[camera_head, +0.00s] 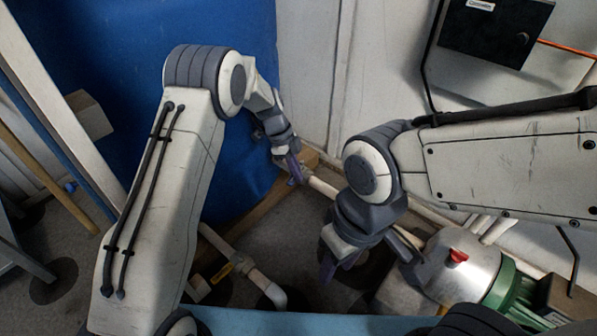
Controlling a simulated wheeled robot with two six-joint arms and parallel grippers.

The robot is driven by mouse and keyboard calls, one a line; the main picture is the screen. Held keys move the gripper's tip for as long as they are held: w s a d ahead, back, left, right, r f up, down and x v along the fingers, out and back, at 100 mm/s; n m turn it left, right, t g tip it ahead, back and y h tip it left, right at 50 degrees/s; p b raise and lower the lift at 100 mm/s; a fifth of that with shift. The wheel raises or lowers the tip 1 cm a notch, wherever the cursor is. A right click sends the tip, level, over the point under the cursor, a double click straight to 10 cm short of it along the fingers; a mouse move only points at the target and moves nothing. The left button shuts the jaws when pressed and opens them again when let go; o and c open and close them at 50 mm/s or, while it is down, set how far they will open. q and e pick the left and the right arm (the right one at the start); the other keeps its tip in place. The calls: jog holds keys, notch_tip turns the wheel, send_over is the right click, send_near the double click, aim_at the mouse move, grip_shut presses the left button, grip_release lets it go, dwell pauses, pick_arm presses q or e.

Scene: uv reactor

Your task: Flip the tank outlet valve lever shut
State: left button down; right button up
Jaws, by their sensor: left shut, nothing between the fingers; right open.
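The big blue tank (235,130) fills the back left. My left gripper (296,174) is shut and empty, close to the tank's lower right side, at the end of a white pipe (325,188). A small blue piece shows at its fingertips; it may be the valve lever, but the fingers cover this spot. I cannot tell the lever's position or whether the fingers touch it. My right gripper (338,268) is open and empty, pointing down above the dark floor, apart from the pipe.
A silver and green pump (467,270) with a red part on top stands at the lower right. A white pipe with a yellow tag (222,273) runs low at the centre left. A black box (495,28) hangs on the wall. A light blue edge (300,323) crosses the bottom.

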dwell(0.4)
pick_arm(q)
notch_tip(320, 180, up, 10)
jog(key=p, duration=0.6)
jog(key=shift+d+f, duration=0.25)
jog(key=shift+d, duration=0.05)
jog(key=shift+s, duration=0.1)
